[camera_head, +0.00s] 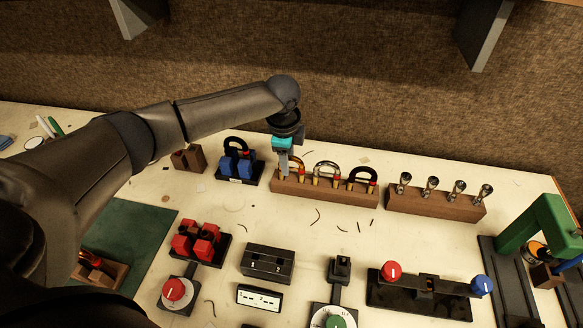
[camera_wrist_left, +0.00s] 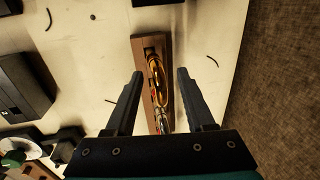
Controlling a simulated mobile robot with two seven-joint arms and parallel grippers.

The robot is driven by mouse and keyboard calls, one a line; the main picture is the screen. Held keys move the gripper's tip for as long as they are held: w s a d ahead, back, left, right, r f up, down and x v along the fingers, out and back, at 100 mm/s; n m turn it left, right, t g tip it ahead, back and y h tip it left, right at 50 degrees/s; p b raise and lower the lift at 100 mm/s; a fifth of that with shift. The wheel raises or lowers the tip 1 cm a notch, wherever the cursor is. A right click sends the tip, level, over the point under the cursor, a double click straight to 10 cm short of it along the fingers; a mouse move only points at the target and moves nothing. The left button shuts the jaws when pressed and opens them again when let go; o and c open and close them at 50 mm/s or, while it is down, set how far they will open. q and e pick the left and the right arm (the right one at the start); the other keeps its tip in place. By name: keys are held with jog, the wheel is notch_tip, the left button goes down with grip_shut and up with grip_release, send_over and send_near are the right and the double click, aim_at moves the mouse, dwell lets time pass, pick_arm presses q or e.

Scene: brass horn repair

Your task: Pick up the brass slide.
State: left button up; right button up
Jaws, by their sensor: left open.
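The brass slide (camera_wrist_left: 155,72) is a gold U-shaped tube standing at one end of a wooden rack (camera_wrist_left: 138,55). In the head view the brass slide (camera_head: 298,162) is at the rack's left end and partly hidden by my left gripper (camera_head: 285,163). In the left wrist view my left gripper (camera_wrist_left: 160,74) is open and empty, its fingers apart on either side of the line of slides. The brass slide shows between the fingertips. I cannot tell how far above it they are. My right gripper is not in view.
A silver slide (camera_head: 327,164) and a black slide (camera_head: 364,174) stand to the right in the same rack. A rack of mouthpieces (camera_head: 435,203) is further right. A blue-block fixture (camera_head: 238,165) stands to the left. The wall (camera_head: 370,80) is close behind.

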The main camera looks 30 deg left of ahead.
pick_arm(q)
grip_shut()
dwell(0.5)
